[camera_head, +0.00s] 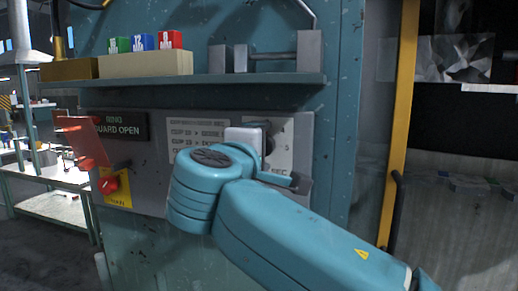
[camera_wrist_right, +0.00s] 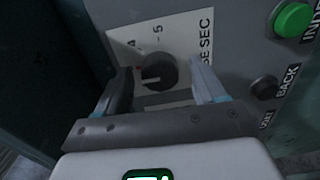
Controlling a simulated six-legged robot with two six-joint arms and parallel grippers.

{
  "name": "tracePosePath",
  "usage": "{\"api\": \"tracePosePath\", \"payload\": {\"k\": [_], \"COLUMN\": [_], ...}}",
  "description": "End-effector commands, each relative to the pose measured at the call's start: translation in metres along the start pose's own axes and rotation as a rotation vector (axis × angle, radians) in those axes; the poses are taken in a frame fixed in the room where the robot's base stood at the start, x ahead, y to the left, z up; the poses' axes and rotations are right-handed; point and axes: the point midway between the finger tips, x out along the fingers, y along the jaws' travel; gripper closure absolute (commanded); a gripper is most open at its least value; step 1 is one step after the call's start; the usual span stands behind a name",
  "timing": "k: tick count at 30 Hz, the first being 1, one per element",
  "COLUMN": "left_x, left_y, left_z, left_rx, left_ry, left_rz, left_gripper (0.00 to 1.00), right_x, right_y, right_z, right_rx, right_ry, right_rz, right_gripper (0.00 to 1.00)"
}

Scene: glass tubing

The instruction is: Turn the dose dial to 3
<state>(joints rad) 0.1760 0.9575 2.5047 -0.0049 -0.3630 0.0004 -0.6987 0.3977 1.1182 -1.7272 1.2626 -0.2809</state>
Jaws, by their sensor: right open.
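The dose dial (camera_wrist_right: 160,70) is a round dark knob on a pale plate (camera_wrist_right: 183,28) in the right wrist view. A light mark on the knob points left in that view. A "5" is printed on the plate, and other markings are hidden or too small to read. My right gripper (camera_wrist_right: 161,78) is open, with one finger on each side of the dial. I cannot tell whether either finger touches it. In the head view my right arm covers most of the dial, and its pale plate (camera_head: 287,140) shows just beyond. My left gripper is in neither view.
A green button (camera_wrist_right: 293,19) and a black "BACK" button (camera_wrist_right: 265,87) sit right of the dial in the wrist view. In the head view a shelf (camera_head: 215,80) with coloured blocks runs above the panel. A red switch (camera_head: 108,184) is at left, and a yellow post (camera_head: 402,110) at right.

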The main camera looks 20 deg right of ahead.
Motion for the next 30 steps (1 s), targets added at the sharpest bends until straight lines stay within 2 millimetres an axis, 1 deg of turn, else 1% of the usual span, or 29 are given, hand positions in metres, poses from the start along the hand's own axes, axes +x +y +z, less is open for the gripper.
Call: {"api": "tracePosePath", "payload": {"k": [2, 5, 8, 15, 18, 21, 25, 30], "left_x": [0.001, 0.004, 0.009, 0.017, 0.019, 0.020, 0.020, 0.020], "left_y": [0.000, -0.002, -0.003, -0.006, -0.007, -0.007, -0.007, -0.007], "left_z": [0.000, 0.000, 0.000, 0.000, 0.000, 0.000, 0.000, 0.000], "left_rx": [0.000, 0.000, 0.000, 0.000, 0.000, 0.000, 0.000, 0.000], "left_ry": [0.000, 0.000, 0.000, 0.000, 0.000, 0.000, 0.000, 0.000], "left_rz": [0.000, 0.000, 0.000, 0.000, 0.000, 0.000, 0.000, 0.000], "left_gripper": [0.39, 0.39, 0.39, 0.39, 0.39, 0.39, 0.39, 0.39], "right_x": [-0.003, -0.014, -0.035, -0.101, -0.124, -0.143, -0.157, -0.164], "right_y": [0.000, -0.001, -0.002, -0.001, -0.001, -0.001, 0.000, 0.000], "right_z": [0.000, -0.001, -0.001, -0.001, -0.001, -0.001, -0.001, 0.000], "right_rx": [0.000, 0.001, 0.000, 0.000, 0.000, -0.001, -0.001, -0.001], "right_ry": [0.001, 0.003, 0.005, 0.006, 0.005, 0.004, 0.002, 0.000], "right_rz": [0.001, 0.001, 0.002, 0.002, 0.001, 0.001, 0.000, 0.000], "right_gripper": [0.30, 0.30, 0.30, 0.30, 0.30, 0.30, 0.30, 0.30]}}
